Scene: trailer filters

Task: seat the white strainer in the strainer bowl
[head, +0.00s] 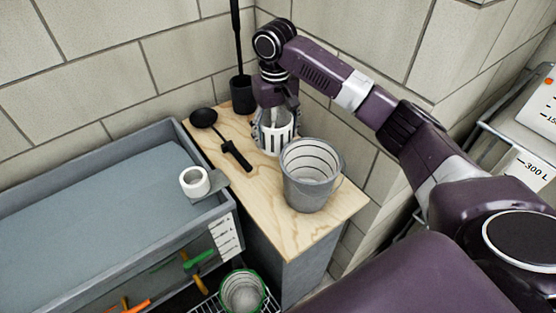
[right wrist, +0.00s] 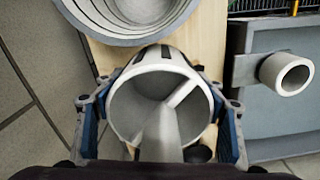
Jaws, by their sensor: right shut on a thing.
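The white strainer (head: 273,141), a slotted cup, is upright at the back of the wooden top. My right gripper (head: 276,117) comes down over it from above. In the right wrist view its fingers (right wrist: 157,108) are shut on opposite sides of the strainer (right wrist: 122,104), whose open mouth faces the camera. I cannot tell whether its base touches the wood. A round bowl with a green rim (head: 243,292), seemingly the strainer bowl, sits low on a wire rack, partly cut off by the picture edge. My left gripper is not in view.
A grey bucket (head: 309,190) stands just in front of the strainer. A black ladle (head: 236,155) lies left of it. A dark holder (head: 242,95) stands behind. A white ring (head: 195,182) sits at the grey trough's (head: 160,250) edge. Walls close off the back.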

